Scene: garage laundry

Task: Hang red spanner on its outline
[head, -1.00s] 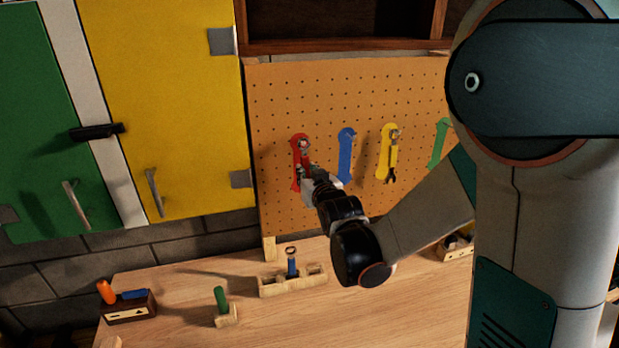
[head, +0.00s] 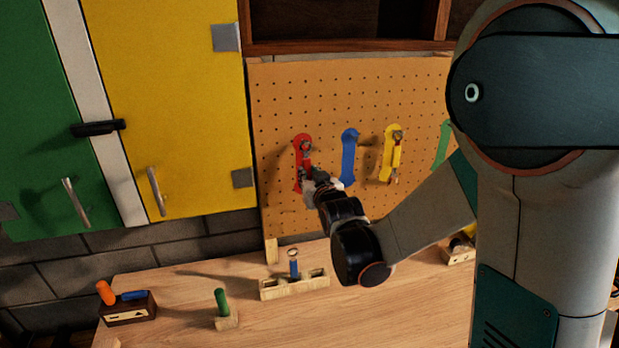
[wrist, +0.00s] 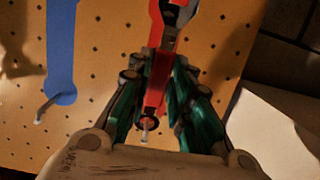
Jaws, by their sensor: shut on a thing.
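The red spanner (wrist: 158,85) is held between the fingers of my gripper (wrist: 160,90), which is shut on it. In the head view the spanner (head: 307,160) stands about upright in front of its red outline (head: 299,140) on the pegboard (head: 280,95). Its ring end is up; in the wrist view the metal jaw end lies at the top of the picture. A pale peg tip (wrist: 144,136) shows at the ring; I cannot tell whether the ring is around the peg. In the head view my gripper (head: 314,178) hides the lower part of the spanner.
The blue outline (head: 348,155) beside it is empty, with a bare peg (wrist: 45,108). A yellow spanner (head: 396,158) hangs on the yellow outline. Below, a wooden holder (head: 275,291) bears a blue-handled tool. A green-handled tool (head: 221,300) stands on the bench.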

